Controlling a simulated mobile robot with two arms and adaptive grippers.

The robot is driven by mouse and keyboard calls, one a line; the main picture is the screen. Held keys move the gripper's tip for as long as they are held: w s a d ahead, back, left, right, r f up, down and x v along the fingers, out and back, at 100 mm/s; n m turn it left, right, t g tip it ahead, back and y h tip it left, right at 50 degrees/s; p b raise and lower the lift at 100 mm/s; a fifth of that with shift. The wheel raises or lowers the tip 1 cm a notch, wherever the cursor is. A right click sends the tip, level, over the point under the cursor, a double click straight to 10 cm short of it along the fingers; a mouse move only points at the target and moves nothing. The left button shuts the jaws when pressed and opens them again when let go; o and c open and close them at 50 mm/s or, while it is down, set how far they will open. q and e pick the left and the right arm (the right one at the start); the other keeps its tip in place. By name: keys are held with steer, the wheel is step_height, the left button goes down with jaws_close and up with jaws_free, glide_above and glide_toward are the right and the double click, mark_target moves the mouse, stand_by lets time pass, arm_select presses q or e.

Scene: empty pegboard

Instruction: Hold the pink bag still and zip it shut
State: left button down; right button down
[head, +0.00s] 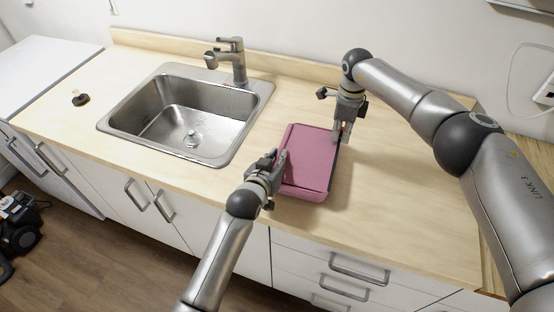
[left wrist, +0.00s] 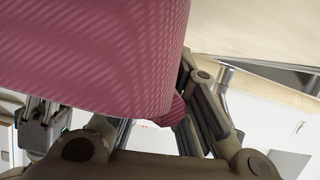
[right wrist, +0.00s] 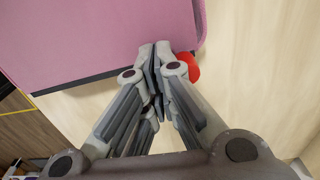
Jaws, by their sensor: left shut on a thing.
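The pink bag (head: 310,160) lies flat on the wooden counter, with a dark strip along its right side in the head view. My left gripper (head: 279,160) is at the bag's left edge and shut on it; in the left wrist view the bag (left wrist: 90,50) fills the top left, with a small pink piece between the fingers. My right gripper (right wrist: 155,58) points down at the bag's far right corner, its fingertips together at the edge. A red piece (right wrist: 190,68) shows beside those fingertips; whether they grip any of it is hidden.
A steel sink (head: 190,115) with a faucet (head: 236,62) is set into the counter left of the bag. A small dark stopper (head: 81,99) lies at the far left. The counter (head: 410,200) right of the bag is clear. Drawers with handles are below.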

step_height(320, 180, up, 6)
steer(key=s, duration=0.1)
steer(key=shift+a+r, duration=0.15)
steer(key=shift+r, duration=0.1)
stand_by(0.4)
steer(key=shift+s, duration=0.1)
arm_select(q)
steer(key=c, duration=1.3)
jaws_free()
steer(key=shift+c, duration=0.2)
steer(key=shift+s, duration=0.1)
steer(key=v, duration=1.2)
